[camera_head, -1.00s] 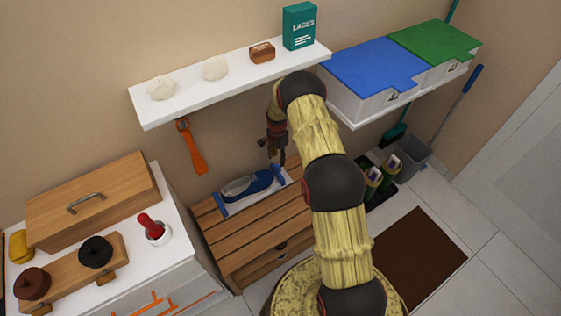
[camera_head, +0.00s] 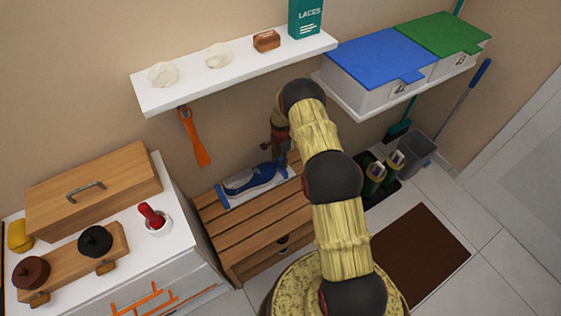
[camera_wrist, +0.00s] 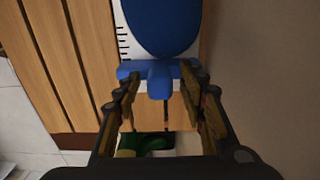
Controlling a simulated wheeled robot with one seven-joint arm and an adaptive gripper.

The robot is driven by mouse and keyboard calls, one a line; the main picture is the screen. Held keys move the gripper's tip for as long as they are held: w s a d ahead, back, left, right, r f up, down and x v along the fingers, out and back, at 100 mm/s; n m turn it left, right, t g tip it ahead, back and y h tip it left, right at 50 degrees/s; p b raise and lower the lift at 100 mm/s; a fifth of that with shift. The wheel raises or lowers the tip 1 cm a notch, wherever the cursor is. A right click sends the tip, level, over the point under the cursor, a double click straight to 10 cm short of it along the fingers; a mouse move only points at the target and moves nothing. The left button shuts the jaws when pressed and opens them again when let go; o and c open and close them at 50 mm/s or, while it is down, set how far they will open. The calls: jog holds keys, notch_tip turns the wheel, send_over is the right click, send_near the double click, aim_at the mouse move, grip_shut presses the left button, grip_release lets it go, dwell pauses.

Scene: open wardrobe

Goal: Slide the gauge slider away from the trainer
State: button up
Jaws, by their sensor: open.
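The blue trainer (camera_head: 252,178) lies on the white measuring gauge (camera_head: 236,199) on the slatted wooden bench. In the wrist view the trainer's blue end (camera_wrist: 160,22) rests over the white gauge plate with black scale marks (camera_wrist: 124,42). The blue gauge slider (camera_wrist: 159,80) crosses the plate just below the trainer, its tab pointing toward me. My gripper (camera_wrist: 161,108) is open, with its fingers on either side of the tab. Whether they touch it I cannot tell. In the head view my gripper (camera_head: 281,158) is at the right end of the gauge, partly hiding the slider.
A white shelf (camera_head: 240,72) hangs above the bench, with an orange shoehorn (camera_head: 194,137) below it. The wall is close behind the gauge. Lidded bins (camera_head: 375,57) sit on a shelf at the right. The bench slats (camera_head: 255,230) in front are clear.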

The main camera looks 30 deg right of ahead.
jog(key=shift+c, duration=0.3)
grip_shut()
dwell(0.6)
